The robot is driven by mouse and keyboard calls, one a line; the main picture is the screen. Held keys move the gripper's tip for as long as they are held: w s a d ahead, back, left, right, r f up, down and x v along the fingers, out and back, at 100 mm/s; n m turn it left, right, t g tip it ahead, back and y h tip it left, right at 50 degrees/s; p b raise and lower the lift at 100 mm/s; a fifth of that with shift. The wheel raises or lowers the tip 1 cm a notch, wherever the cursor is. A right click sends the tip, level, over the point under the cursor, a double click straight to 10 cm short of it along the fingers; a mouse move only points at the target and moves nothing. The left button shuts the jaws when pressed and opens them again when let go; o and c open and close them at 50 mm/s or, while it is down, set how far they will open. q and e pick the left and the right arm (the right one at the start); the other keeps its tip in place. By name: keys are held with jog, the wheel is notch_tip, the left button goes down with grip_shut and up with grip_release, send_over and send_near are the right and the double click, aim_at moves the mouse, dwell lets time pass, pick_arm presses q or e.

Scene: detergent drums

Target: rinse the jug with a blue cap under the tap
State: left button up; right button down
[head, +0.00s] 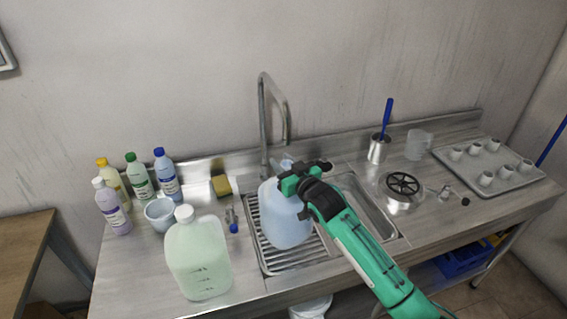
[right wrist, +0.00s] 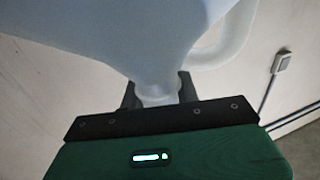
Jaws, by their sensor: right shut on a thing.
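A pale blue translucent jug (head: 284,220) hangs over the ribbed drainer of the sink, below and in front of the tap (head: 265,110). My right gripper (head: 293,181) is shut on the jug near its top. In the right wrist view the jug (right wrist: 120,30) fills the upper part, and its pale neck (right wrist: 158,92) sits between the fingers. A blue cap on it cannot be made out. No water stream is visible. My left gripper is not in view.
A pale green jug with a white cap (head: 198,255) stands at the front left. Several bottles (head: 140,177), a bowl (head: 160,214) and a sponge (head: 221,185) are behind it. A basin (head: 372,210) is right of the drainer. A tray of cups (head: 520,185) stands far right.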

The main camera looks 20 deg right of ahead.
jog(key=shift+f, duration=0.4)
jog(key=c, duration=0.9)
grip_release()
jog(key=shift+c, duration=0.2)
jog(key=shift+s, duration=0.1)
